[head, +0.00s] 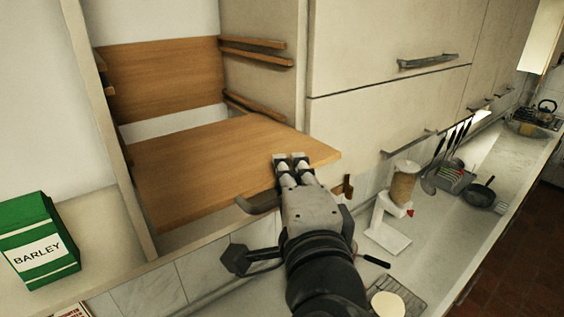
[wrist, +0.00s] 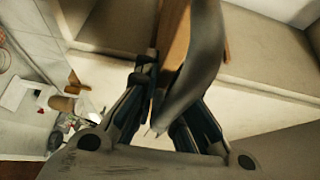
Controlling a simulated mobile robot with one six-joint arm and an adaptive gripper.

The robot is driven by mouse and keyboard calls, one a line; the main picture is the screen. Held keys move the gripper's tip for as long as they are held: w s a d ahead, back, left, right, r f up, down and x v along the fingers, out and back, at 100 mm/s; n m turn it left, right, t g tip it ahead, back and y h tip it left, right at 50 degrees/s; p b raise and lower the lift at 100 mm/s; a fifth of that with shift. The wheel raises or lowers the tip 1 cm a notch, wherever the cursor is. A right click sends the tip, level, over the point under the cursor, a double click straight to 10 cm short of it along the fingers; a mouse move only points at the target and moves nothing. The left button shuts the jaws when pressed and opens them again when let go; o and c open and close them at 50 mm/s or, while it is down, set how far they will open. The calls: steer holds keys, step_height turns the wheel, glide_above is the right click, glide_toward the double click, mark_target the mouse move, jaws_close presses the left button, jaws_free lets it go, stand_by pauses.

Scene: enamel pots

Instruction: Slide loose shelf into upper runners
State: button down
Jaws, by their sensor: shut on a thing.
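The loose wooden shelf (head: 215,165) lies roughly flat at the open cabinet's mouth, with its front right corner sticking out. My gripper (head: 290,160) is shut on its front edge, right of centre. In the wrist view my gripper (wrist: 165,115) has the shelf's edge (wrist: 176,35) between its fingers, beside a grey curved piece (wrist: 205,60). Two upper runners (head: 255,58) sit close together on the cabinet's right wall, with a lower runner (head: 245,106) beneath. Runner ends (head: 108,88) show at left. I cannot tell whether the shelf touches any runner; its left edge is partly hidden.
A wooden panel (head: 160,78) stands behind the shelf inside the cabinet. A closed cabinet door (head: 390,45) is to the right. A green barley box (head: 38,240) stands at left. A white grinder-like appliance (head: 392,205) and a dark pan (head: 481,194) stand on the counter.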

steer(key=s+d+b, duration=0.4)
steer(key=s+d, duration=0.2)
steer(key=s, duration=0.2)
steer(key=shift+s+d, duration=0.3)
steer(key=shift+s, duration=0.1)
stand_by(0.4)
steer(key=shift+r, duration=0.15)
